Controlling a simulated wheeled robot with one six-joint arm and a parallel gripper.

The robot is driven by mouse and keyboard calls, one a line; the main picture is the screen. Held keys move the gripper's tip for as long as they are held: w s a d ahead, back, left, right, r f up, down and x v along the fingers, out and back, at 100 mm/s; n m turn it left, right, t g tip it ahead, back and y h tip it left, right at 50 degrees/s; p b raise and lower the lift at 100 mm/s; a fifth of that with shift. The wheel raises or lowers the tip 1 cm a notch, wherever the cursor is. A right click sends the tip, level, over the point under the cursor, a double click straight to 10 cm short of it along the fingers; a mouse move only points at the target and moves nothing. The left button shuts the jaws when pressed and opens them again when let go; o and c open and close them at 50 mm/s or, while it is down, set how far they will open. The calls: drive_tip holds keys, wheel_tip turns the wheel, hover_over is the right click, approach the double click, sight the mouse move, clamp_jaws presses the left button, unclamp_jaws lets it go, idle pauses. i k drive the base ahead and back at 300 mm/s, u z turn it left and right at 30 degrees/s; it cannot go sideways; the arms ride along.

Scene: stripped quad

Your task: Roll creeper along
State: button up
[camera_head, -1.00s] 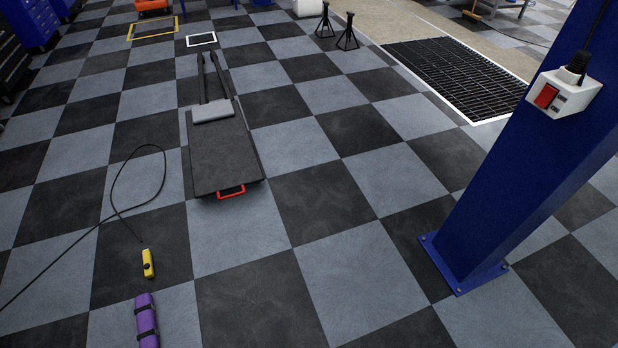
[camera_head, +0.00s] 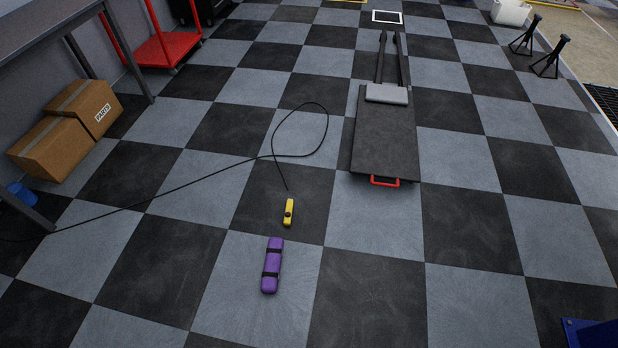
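The creeper (camera_head: 386,142) is a flat dark board lying on the checkered floor, right of the middle of the head view. A grey headrest pad (camera_head: 387,94) sits near its far end, and two dark bars (camera_head: 389,58) reach beyond that end. A red handle (camera_head: 385,181) is on its near edge. My gripper is not in view.
A yellow device (camera_head: 288,212), a purple roll with dark straps (camera_head: 272,265) and a black cable (camera_head: 200,186) lie left of the creeper. Cardboard boxes (camera_head: 52,148), a table and a red cart (camera_head: 165,48) stand left. Jack stands (camera_head: 549,58) are far right. Floor right of the creeper is clear.

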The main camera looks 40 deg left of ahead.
sight(385, 142)
drive_tip(key=u, duration=0.55)
drive_tip(key=i, duration=1.65)
